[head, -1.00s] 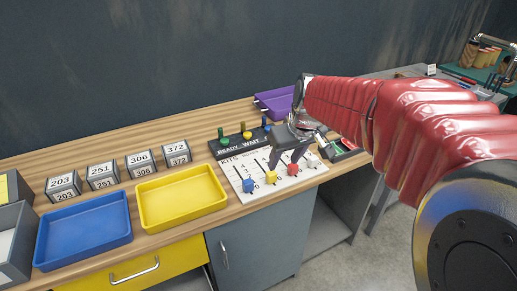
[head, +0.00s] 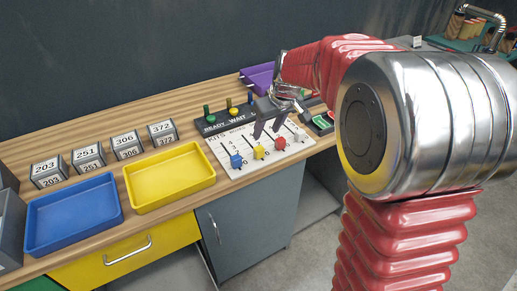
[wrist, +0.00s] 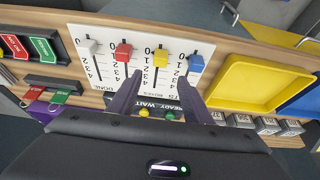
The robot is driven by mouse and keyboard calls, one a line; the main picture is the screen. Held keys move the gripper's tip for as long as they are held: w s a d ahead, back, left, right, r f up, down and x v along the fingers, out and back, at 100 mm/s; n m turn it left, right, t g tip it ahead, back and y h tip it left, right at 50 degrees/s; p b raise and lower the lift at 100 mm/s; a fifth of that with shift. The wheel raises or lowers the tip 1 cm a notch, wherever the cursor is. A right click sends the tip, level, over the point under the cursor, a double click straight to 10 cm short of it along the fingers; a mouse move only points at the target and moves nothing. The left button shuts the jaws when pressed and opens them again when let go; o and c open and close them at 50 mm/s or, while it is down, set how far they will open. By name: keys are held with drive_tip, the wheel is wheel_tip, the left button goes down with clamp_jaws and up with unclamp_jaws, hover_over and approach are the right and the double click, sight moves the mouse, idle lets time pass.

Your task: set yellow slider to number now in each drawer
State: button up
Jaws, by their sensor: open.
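The slider board (head: 262,142) is white, with numbered tracks running from 0 to 4. Its yellow slider (head: 259,152) stands between the blue slider (head: 236,161) and the red slider (head: 280,143). In the wrist view, the yellow slider (wrist: 161,57) sits at the 0 end of its track. My gripper (head: 268,127) is open and empty above the board, behind the knobs. In the wrist view, my gripper's (wrist: 160,88) fingers straddle the yellow track, apart from the knob. A yellow drawer (head: 90,272) with a metal handle is shut; part of a green drawer (head: 38,286) shows at lower left.
A white slider (head: 299,135) ends the row. A READY/WAIT panel (head: 222,121) with coloured pegs stands behind the board. A yellow tray (head: 170,178), a blue tray (head: 73,215) and several number blocks lie left. A grey cabinet door (head: 248,228) is below.

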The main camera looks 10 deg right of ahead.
sight(259, 148)
drive_tip(key=x, duration=1.3)
drive_tip(key=shift+s, duration=0.1)
drive_tip(key=shift+c, duration=0.2)
clamp_jaws()
